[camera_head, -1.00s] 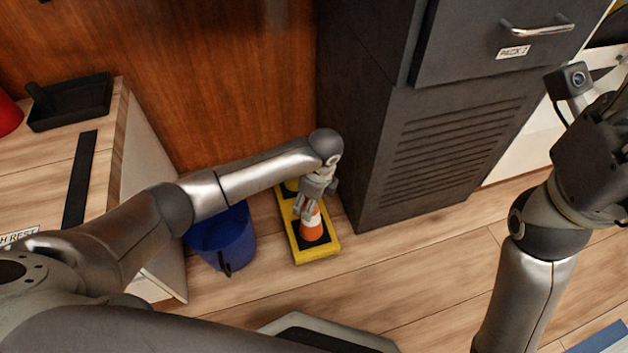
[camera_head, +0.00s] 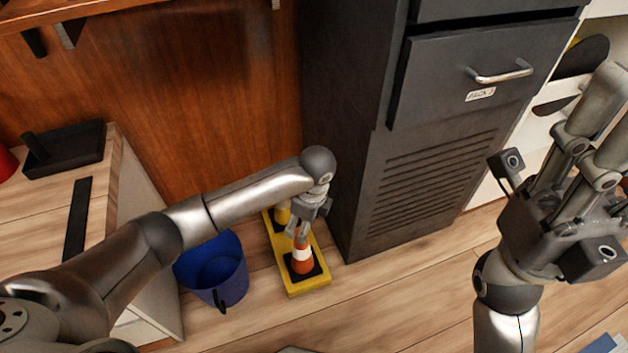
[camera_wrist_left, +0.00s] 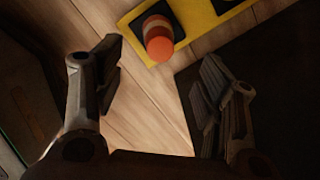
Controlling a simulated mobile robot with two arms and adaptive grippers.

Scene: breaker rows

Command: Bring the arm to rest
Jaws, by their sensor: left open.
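My left gripper (camera_head: 298,232) hangs low on the outstretched left arm, above an orange-and-white cone (camera_head: 302,258). In the left wrist view the left gripper (camera_wrist_left: 160,85) has its fingers wide apart with nothing between them. The cone (camera_wrist_left: 158,38) shows there beyond the fingertips, apart from them. It stands upright on a dark square of a yellow tray (camera_head: 318,284). My right gripper (camera_head: 608,110) is raised at the right edge, its fingers apart and partly cut off by the frame; nothing is visible in it.
A dark cabinet (camera_head: 425,190) with a handled drawer (camera_head: 480,70) stands close right of the left gripper. A blue bin (camera_head: 222,285) stands left of the tray, beside a wooden counter (camera_head: 45,200) bearing a black tray (camera_head: 75,152). Wooden floor (camera_head: 390,300) is open in front.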

